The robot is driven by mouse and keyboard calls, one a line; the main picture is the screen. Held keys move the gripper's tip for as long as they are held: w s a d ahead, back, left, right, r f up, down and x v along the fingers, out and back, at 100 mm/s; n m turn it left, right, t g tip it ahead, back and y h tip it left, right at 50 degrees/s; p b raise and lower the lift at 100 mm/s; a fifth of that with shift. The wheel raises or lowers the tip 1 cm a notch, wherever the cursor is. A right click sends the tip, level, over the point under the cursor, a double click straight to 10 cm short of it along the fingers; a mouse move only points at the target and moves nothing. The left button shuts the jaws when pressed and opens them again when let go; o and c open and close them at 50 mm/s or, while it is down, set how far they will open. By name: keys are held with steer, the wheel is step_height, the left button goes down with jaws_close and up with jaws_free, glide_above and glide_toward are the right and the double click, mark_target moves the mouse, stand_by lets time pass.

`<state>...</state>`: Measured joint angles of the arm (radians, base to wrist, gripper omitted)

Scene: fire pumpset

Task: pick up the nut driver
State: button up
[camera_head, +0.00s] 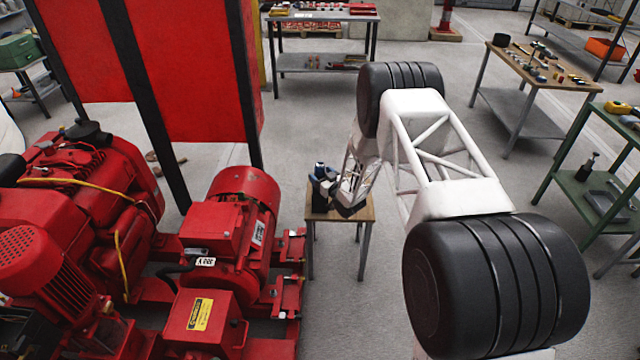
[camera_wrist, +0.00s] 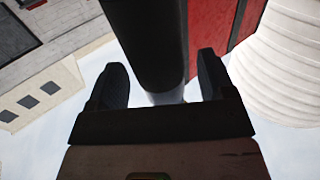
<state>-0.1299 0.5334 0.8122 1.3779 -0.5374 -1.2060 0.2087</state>
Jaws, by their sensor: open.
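My gripper (camera_head: 325,188) is low over a small wooden-topped stand (camera_head: 362,213) in the head view. A small dark piece with a blue top (camera_head: 320,168) shows at the gripper; I cannot tell whether it is the nut driver or part of the gripper. In the wrist view, the two dark fingers of my gripper (camera_wrist: 160,62) are spread apart. A thick dark bar (camera_wrist: 155,35) comes down between them from the top edge, with a pale patch at its lower end. I cannot tell whether it is the nut driver or something behind. No nut driver is clearly identifiable.
Red pump machinery (camera_head: 235,225) stands close left of the stand, below a red panel (camera_head: 190,60) with black posts. A workbench with tools (camera_head: 535,68) is at the back right, and a green bench (camera_head: 560,163) at the right edge. The floor beyond the stand is clear.

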steer(key=shift+w+a, duration=0.35)
steer(key=shift+w, duration=0.05)
steer(key=c, duration=1.2)
steer(key=shift+o, duration=0.2)
steer(key=shift+r, duration=0.1)
steer(key=shift+r, duration=4.95)
